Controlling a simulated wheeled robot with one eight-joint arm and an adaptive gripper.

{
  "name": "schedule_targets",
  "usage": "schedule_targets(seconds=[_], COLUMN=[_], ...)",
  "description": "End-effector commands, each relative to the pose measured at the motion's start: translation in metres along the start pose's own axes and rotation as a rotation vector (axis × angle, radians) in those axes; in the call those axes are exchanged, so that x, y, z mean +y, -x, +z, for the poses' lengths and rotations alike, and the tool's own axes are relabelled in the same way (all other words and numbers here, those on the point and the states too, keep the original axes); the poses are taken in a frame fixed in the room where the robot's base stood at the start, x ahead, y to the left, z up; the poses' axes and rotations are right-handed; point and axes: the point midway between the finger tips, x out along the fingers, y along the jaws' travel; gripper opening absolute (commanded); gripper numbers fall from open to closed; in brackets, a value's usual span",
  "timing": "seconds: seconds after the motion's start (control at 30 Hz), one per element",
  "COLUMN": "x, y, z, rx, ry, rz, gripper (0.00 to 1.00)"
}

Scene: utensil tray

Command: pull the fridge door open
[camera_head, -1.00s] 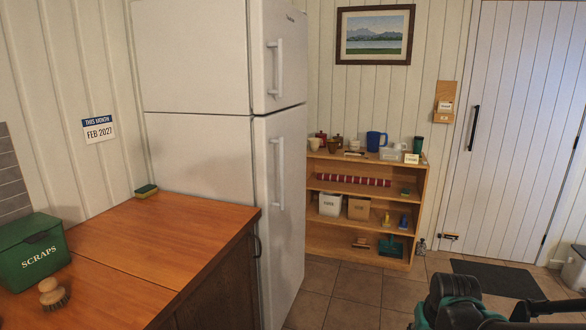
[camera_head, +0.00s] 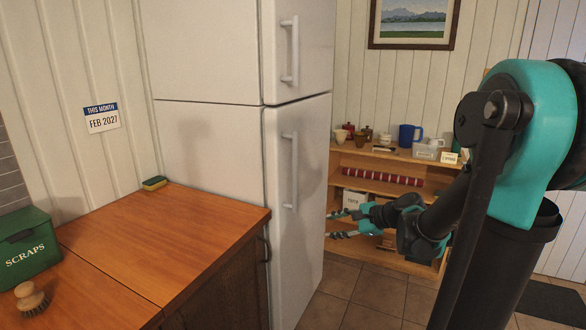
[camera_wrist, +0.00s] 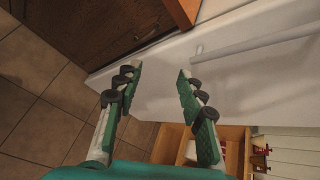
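The white fridge (camera_head: 205,145) stands at the back of the wooden counter. Its lower door (camera_head: 308,235) looks closed, and so does the upper door (camera_head: 310,40). The lower door has a vertical bar handle (camera_head: 290,170). My gripper (camera_head: 332,225) is open and empty, to the right of the lower door and lower than most of the handle. In the wrist view, the fingers of my gripper (camera_wrist: 159,74) are spread toward the white door (camera_wrist: 150,98). The handle (camera_wrist: 255,42) lies beyond and to the right of the fingers, not between them.
A wooden counter (camera_head: 165,235) with a green scraps bin (camera_head: 28,245), brush (camera_head: 30,298) and sponge (camera_head: 154,183) is at left. A low shelf (camera_head: 345,160) with mugs and boxes stands behind my gripper. Tiled floor (camera_head: 345,295) shows between the fridge and my arm.

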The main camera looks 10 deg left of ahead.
Motion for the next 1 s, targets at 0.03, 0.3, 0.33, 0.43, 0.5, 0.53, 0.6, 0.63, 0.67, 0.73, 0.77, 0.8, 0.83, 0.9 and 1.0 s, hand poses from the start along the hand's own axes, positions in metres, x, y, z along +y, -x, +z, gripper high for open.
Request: schedule_targets(seconds=[0.03, 0.3, 0.33, 0.43, 0.5, 0.53, 0.6, 0.63, 0.67, 0.73, 0.77, 0.8, 0.83, 0.9, 1.0], x=[-0.03, -0.134, -0.139, -0.151, -0.154, -0.155, -0.158, -0.16, -0.161, -0.166, -0.168, -0.171, -0.172, -0.178, -0.184], y=[-0.004, 0.005, 0.006, 0.008, 0.006, 0.004, -0.004, -0.008, -0.012, -0.024, -0.029, -0.036, -0.041, -0.053, -0.07], z=[0.003, 0.013, 0.013, 0.014, 0.015, 0.017, 0.02, 0.021, 0.024, 0.028, 0.03, 0.033, 0.035, 0.04, 0.047], rx=[-0.073, -0.419, -0.441, -0.487, -0.498, -0.5, -0.499, -0.499, -0.5, -0.499, -0.499, -0.498, -0.499, -0.498, -0.498], ry=[-0.14, -0.686, -0.715, -0.774, -0.789, -0.79, -0.79, -0.79, -0.789, -0.788, -0.787, -0.788, -0.787, -0.787, -0.786], rz=[-0.056, -0.197, -0.201, -0.208, -0.207, -0.206, -0.206, -0.206, -0.204, -0.205, -0.204, -0.205, -0.204, -0.205, -0.204], gripper=[0.39, 0.39, 0.39, 0.39, 0.39, 0.39, 0.39, 0.39, 0.39, 0.39, 0.39, 0.39, 0.39, 0.39, 0.39])
